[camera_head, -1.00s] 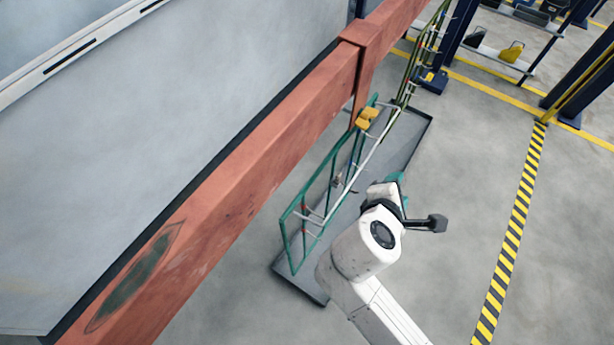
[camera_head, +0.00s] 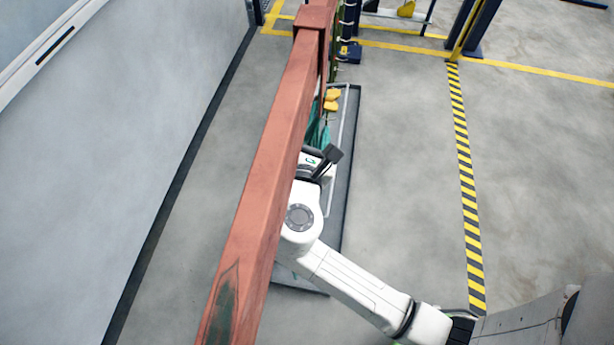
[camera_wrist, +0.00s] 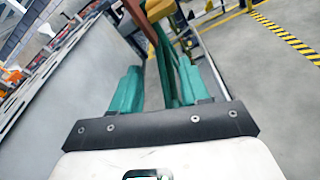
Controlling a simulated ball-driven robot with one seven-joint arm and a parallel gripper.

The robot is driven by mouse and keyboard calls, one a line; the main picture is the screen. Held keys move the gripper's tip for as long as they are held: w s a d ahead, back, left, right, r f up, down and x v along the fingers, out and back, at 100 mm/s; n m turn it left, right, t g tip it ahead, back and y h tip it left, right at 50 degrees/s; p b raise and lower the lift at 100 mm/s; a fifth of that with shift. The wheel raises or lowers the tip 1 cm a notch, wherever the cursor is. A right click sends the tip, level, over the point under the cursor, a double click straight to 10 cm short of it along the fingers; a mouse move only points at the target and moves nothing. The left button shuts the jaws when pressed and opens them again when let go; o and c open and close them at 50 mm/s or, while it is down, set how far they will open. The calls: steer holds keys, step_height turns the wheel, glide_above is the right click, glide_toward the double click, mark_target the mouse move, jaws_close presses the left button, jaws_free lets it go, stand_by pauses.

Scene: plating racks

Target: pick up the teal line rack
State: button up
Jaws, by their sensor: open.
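The teal line rack is a thin upright frame with yellow blocks at its top; in the head view only a little shows, mainly the yellow blocks (camera_head: 331,100), beside the red beam. In the wrist view its teal bars (camera_wrist: 165,60) run between the two teal fingers of my gripper (camera_wrist: 157,84), with a yellow block above. The fingers stand apart, and I cannot tell whether either touches the bars. In the head view my gripper (camera_head: 319,128) is close to the near side of the yellow blocks. The beam and my arm hide most of the rack.
A red beam (camera_head: 285,130) runs lengthwise just left of my gripper, very close to it. A grey tray (camera_head: 342,190) lies on the floor under the rack. A pale wall panel (camera_head: 130,110) is at left. Open floor lies right, up to a yellow-black stripe (camera_head: 463,165).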

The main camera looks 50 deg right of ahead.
mark_target(318, 121)
steer(key=shift+s+d+x, duration=0.1)
steer(key=shift+s+x, duration=0.05)
steer(key=shift+x, duration=1.15)
steer(key=shift+s+d+x, duration=0.1)
steer(key=shift+s+x, duration=0.05)
steer(key=shift+x, duration=1.2)
steer(key=shift+f, duration=0.1)
jaws_close()
